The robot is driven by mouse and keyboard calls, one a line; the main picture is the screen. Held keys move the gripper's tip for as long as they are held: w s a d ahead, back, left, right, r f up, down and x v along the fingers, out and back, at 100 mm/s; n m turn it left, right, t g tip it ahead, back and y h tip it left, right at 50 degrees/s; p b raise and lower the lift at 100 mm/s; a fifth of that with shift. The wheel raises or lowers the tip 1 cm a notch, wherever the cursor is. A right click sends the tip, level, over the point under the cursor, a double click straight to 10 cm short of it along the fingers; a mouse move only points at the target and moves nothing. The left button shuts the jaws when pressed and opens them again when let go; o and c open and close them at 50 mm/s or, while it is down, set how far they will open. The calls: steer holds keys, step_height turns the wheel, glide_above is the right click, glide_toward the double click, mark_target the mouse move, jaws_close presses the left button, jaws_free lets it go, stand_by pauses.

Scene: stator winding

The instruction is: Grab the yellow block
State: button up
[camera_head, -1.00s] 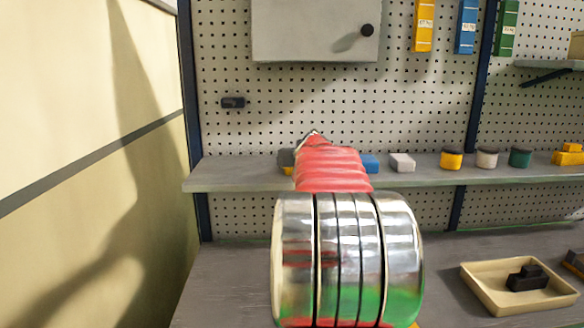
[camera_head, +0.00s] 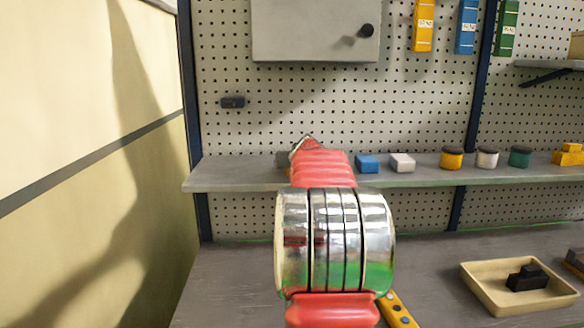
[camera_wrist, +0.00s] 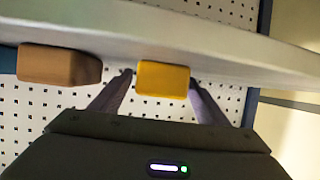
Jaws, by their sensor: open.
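The yellow block (camera_wrist: 163,78) shows in the wrist view at the shelf, between the two fingers of my gripper (camera_wrist: 160,79). The fingers are open, one to each side of the block, with a small gap visible at the left. I cannot tell how deep the block sits between them. In the head view my red and chrome arm covers the yellow block and most of my gripper.
A brown block (camera_wrist: 58,65) sits left of the yellow one in the wrist view. The shelf (camera_head: 430,178) also carries a blue block (camera_head: 367,163), a white block (camera_head: 402,163) and several small pots. A tray (camera_head: 478,285) with a black part stands on the bench at right.

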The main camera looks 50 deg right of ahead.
steer(key=shift+c, duration=0.6)
steer(key=c, duration=1.2)
steer(key=shift+o, duration=0.2)
steer(key=shift+r, duration=0.1)
steer(key=shift+r, duration=4.95)
